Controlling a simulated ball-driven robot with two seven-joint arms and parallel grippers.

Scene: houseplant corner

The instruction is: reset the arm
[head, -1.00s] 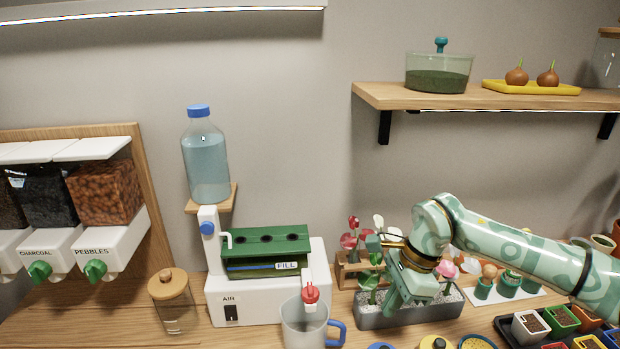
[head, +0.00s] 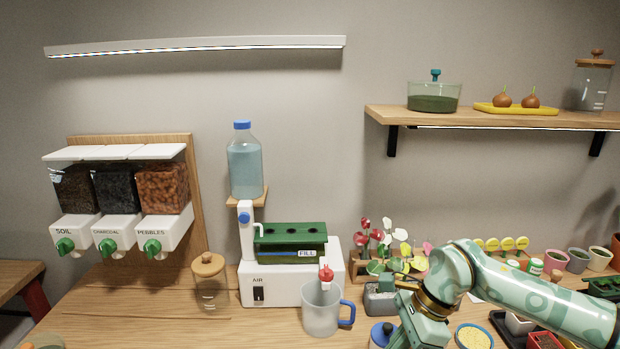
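My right arm comes in from the right, patterned in pale green with gold joints. Its wrist is bent downward over the front right of the wooden table (head: 150,322). The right gripper's body (head: 425,325) points down near the bottom edge, and its fingertips are cut off or hidden, so I cannot tell its opening. It is right of the clear mug with a blue handle (head: 321,310) and in front of the grey planter (head: 378,300). My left gripper is not in view.
A white machine with a green FILL tank (head: 290,243) and a water bottle (head: 244,165) stands at the back. A corked jar (head: 209,283) stands left of it. Dispensers (head: 118,205) hang on the left. A shelf (head: 500,118) overhangs the right. Pots crowd the right side.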

